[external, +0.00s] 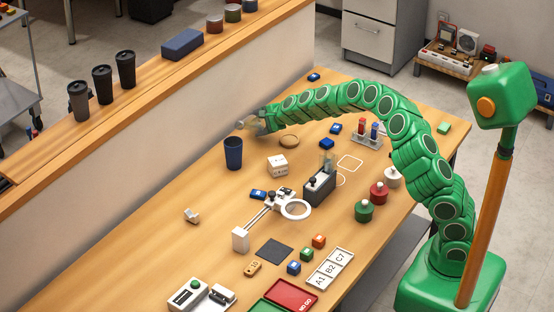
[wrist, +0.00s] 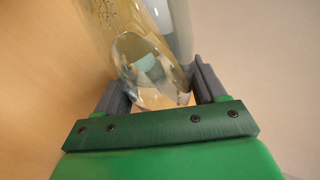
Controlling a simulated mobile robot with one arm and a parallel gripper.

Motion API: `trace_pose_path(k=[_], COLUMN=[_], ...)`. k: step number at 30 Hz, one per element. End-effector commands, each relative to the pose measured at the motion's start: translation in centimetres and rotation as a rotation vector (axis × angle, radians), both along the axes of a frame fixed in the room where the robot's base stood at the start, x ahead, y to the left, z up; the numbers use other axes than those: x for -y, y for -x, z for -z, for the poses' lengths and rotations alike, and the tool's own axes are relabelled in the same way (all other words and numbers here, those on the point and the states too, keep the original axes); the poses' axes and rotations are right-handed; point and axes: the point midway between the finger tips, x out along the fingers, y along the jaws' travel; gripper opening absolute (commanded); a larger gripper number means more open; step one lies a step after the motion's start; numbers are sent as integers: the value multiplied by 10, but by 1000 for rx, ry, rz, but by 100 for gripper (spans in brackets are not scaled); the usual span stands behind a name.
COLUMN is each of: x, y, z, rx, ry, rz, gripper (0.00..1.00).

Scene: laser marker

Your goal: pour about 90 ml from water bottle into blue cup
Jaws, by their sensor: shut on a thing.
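The dark blue cup (external: 233,153) stands upright on the table near the low partition. My gripper (external: 258,119) is just above and to the right of the cup, at the end of my green arm. In the wrist view my gripper (wrist: 162,90) is shut on the clear water bottle (wrist: 140,52), with a dark finger on either side. The bottle is see-through and small in the external view, so its exact tilt and its mouth are hard to make out. I cannot see any water stream or the level inside the cup.
A dark device (external: 319,184) and a ring-shaped magnifier (external: 295,209) stand further forward. The partition ledge (external: 150,80) runs behind the cup. The table left of the cup is mostly clear.

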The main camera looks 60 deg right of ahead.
Motion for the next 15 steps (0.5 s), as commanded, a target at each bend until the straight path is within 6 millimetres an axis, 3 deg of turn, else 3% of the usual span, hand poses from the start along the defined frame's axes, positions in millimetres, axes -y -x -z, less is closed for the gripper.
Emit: trace_pose_path(k=[15], x=[-35], y=[4], z=[-10], rx=[-51], ry=[-362], rz=[2], gripper=[16])
